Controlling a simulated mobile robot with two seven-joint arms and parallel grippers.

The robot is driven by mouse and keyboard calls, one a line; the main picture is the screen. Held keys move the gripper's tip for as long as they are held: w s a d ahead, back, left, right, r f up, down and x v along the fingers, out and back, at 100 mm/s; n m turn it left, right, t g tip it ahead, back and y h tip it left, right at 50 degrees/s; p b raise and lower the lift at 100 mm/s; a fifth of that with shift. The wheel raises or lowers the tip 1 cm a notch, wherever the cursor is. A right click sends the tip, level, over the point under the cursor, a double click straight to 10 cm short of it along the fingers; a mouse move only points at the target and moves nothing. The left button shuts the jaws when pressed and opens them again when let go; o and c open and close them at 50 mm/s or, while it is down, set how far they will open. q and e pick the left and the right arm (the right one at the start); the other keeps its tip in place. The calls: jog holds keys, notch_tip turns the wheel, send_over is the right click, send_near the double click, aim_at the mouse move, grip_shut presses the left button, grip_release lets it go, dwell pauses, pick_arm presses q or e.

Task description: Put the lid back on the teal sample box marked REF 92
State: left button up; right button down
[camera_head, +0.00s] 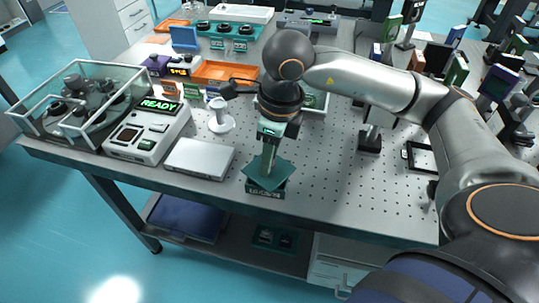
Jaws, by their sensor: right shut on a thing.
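My right gripper (268,158) points down near the front edge of the table. It is shut on a flat teal lid (268,174). The lid is turned at an angle to a small teal box (265,191) with a dark label on its front, directly below it. The lid hides the inside of the box. I cannot tell whether lid and box touch, and the label is too small to read surely. My left gripper is not in view.
Left of the box are a silver flat case (199,158), a console reading READY (147,133) and a glass-walled instrument (75,97). A white-based stand (221,123) is behind. An orange tray (226,72) lies farther back. The perforated tabletop (330,175) right of the box is clear.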

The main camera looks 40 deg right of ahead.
jog(key=shift+f+b, duration=0.15)
jog(key=shift+b, duration=0.35)
dwell(1.1)
dwell(0.3)
grip_release()
dwell(0.5)
jog(key=shift+r+p, duration=2.45)
jog(key=shift+r, duration=1.1)
grip_shut()
